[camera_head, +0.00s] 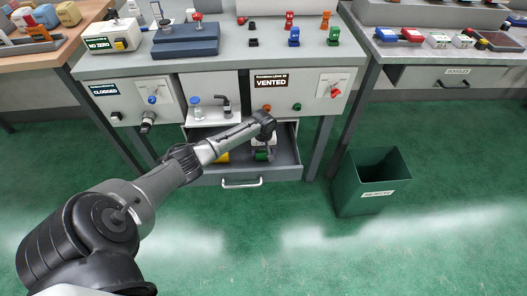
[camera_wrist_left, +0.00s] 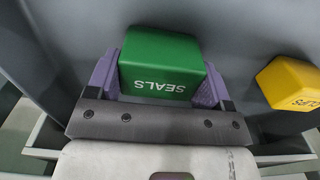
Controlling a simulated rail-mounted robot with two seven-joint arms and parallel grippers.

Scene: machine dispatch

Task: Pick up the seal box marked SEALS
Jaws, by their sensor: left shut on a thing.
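The green seal box (camera_wrist_left: 162,62), marked SEALS, sits between the two fingers of my left gripper (camera_wrist_left: 160,80) in the left wrist view. The gripper is shut on it, with a purple-grey finger on each side. In the head view my left gripper (camera_head: 264,150) reaches down into the open drawer (camera_head: 285,165). The green box (camera_head: 262,155) shows there as a small patch, mostly hidden by the arm and gripper. I cannot tell whether the box still touches the drawer floor. My right gripper is in neither view.
A yellow box (camera_wrist_left: 290,84), marked CLIPS, lies beside the green box in the drawer. Above it stands a bench with panels marked CLOGGED (camera_head: 104,89) and VENTED (camera_head: 272,83). A green bin (camera_head: 365,185) stands on the floor at right. The floor in front is clear.

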